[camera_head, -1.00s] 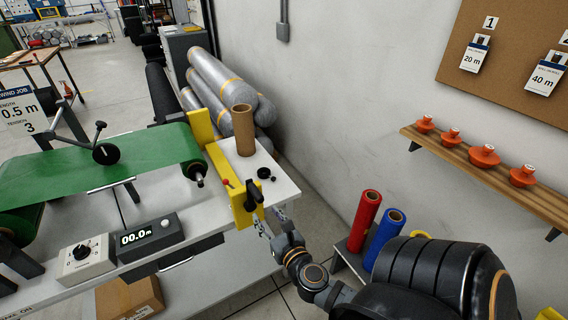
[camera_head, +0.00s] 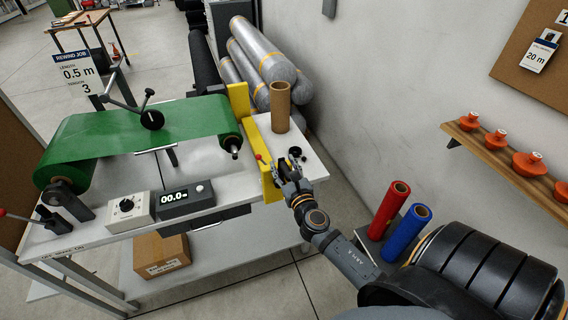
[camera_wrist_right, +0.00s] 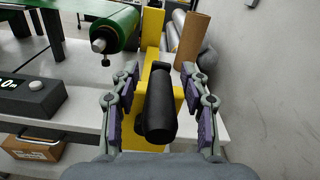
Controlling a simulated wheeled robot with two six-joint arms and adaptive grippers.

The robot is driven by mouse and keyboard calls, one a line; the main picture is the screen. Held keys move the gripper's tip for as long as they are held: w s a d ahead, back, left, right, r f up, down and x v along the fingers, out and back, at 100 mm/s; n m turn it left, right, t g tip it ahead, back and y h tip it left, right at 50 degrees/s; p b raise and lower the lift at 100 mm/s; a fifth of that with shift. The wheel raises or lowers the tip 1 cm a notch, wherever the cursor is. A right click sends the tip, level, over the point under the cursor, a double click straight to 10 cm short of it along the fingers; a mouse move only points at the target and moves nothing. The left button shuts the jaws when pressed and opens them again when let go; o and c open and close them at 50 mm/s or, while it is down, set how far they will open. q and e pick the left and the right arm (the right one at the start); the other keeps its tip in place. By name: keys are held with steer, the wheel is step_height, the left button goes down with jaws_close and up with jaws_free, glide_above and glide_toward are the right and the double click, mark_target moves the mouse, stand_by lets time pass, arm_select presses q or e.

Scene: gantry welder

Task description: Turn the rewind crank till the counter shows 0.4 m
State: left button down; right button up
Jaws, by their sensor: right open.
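The rewind crank has a black handle (camera_wrist_right: 160,112) on the yellow bracket (camera_head: 240,104) at the right end of the bench. My right gripper (camera_head: 286,173) is at the crank and hides most of it in the head view. In the right wrist view its fingers (camera_wrist_right: 160,105) are open on both sides of the handle, with visible gaps. The counter (camera_head: 187,199) on the bench front reads 00.0. My left gripper is not in view.
Green material (camera_head: 110,135) runs across the bench rollers. A sign (camera_head: 77,73) reads 0.5 m, tension 3. A dial box (camera_head: 130,208) sits beside the counter. A brown core (camera_head: 280,107) stands behind the crank. Red (camera_head: 391,208) and blue (camera_head: 407,232) rolls stand at the right.

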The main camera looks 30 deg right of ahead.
steer(key=shift+c, duration=0.4)
jaws_close()
